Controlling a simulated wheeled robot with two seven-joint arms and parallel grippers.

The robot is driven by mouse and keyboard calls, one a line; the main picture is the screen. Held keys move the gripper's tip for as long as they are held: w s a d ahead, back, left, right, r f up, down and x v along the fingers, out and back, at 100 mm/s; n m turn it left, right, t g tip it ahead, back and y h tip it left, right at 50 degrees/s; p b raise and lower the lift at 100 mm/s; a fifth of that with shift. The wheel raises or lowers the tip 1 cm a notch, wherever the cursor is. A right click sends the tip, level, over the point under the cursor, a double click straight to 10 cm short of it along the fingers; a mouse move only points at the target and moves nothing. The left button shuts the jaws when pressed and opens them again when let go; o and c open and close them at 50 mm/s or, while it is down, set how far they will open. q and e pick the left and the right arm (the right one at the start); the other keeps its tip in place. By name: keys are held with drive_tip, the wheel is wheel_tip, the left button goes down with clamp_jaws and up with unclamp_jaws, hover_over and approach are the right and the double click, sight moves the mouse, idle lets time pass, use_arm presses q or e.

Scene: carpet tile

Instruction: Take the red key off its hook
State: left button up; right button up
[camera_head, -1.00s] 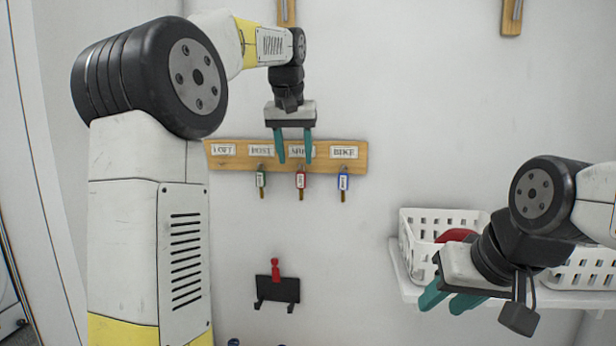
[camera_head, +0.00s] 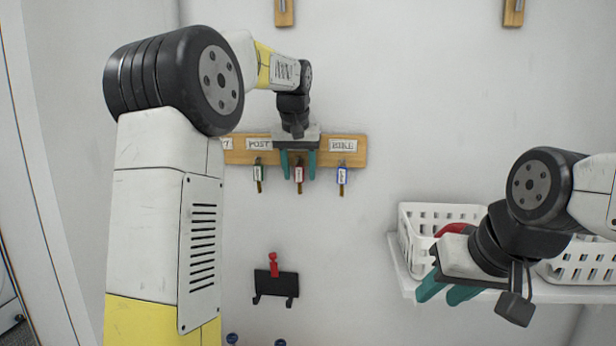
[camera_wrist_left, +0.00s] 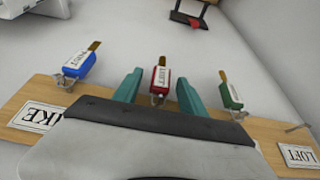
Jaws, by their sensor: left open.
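The red key (camera_head: 299,175) hangs from the wooden key board (camera_head: 350,148) on the wall, between the green-tagged key (camera_head: 258,173) and the blue-tagged key (camera_head: 342,177). My left gripper (camera_head: 298,178) is open, its teal fingers on either side of the red key in the picture. In the left wrist view the red key (camera_wrist_left: 160,78) lies between the two open fingertips (camera_wrist_left: 157,85), apart from both. The board's label above it is hidden by the gripper. My right gripper (camera_head: 448,290) is open and empty in front of the shelf at right.
A green key (camera_wrist_left: 230,92) and a blue key (camera_wrist_left: 77,67) hang close outside the fingers. A white basket (camera_head: 415,218) with something red inside stands on the shelf (camera_head: 400,272). A black wall holder (camera_head: 276,283) with a red item is below.

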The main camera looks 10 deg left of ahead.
use_arm(q)
clamp_jaws()
drive_tip(key=shift+r, duration=0.15)
